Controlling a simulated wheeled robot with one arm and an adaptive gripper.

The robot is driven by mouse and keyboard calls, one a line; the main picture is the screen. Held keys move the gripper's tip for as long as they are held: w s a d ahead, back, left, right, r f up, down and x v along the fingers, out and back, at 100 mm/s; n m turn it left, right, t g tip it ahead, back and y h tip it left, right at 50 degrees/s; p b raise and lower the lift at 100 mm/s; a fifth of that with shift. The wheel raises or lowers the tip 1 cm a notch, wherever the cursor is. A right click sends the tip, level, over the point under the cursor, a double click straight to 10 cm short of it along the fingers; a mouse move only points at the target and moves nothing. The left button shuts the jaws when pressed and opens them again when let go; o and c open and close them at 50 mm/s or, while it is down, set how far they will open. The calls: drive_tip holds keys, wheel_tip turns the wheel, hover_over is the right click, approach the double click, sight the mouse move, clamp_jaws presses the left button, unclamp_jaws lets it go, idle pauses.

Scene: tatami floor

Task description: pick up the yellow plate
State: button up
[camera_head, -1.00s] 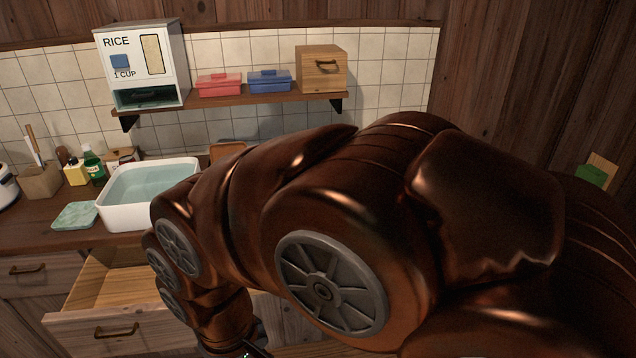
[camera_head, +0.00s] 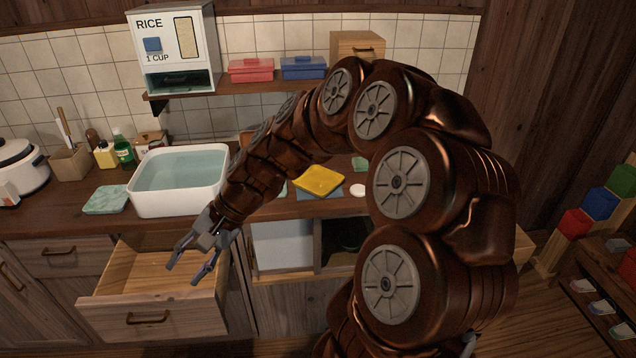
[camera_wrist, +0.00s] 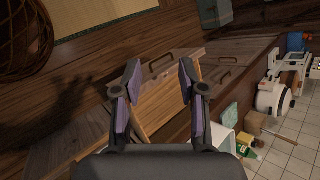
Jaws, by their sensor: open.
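A yellow plate (camera_head: 319,180), squarish and flat, lies on the counter to the right of the white basin, on a dark grey-blue mat or tray (camera_head: 312,194). My arm passes in front of the counter to its left. My gripper (camera_head: 186,275) is open and empty, above the pulled-out drawer, left of the plate and lower than it. In the wrist view my gripper (camera_wrist: 158,80) also shows open, with the drawer behind its fingers. The plate does not show in the wrist view.
The open, empty drawer (camera_head: 150,322) juts out below the water-filled white basin (camera_head: 180,207). A white round item (camera_head: 358,190) lies right of the plate. A shelf above holds a rice dispenser (camera_head: 176,50), a red box (camera_head: 251,70) and a blue box (camera_head: 303,67).

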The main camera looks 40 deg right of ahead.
drive_tip(key=w+d+f+m+t, duration=0.1)
drive_tip(key=w+d+m+t, duration=0.25)
drive_tip(key=d, duration=0.45)
drive_tip(key=w+d+f+m+t+h, duration=0.1)
drive_tip(key=w+d+m+t, duration=0.1)
drive_tip(key=w+d+m, duration=0.45)
drive_tip(key=w+d+f+m+t, duration=0.2)
drive_tip(key=w+d+m+t, duration=0.1)
drive_tip(key=d, duration=0.7)
drive_tip(key=m+t+h, duration=0.3)
drive_tip(key=m+h, duration=0.4)
drive_tip(key=m, duration=0.3)
approach(318, 193)
drive_tip(key=w, duration=0.3)
drive_tip(key=shift+s+r+g+p, duration=0.15)
drive_tip(key=shift+g+p, duration=0.1)
drive_tip(key=shift+p, duration=0.2)
drive_tip(key=shift+f+p+x, duration=0.2)
drive_tip(key=shift+p+x, duration=0.85)
drive_tip(key=shift+x, duration=2.7)
drive_tip(key=shift+s, duration=0.1)
drive_tip(key=shift+a, duration=0.1)
clamp_jaws()
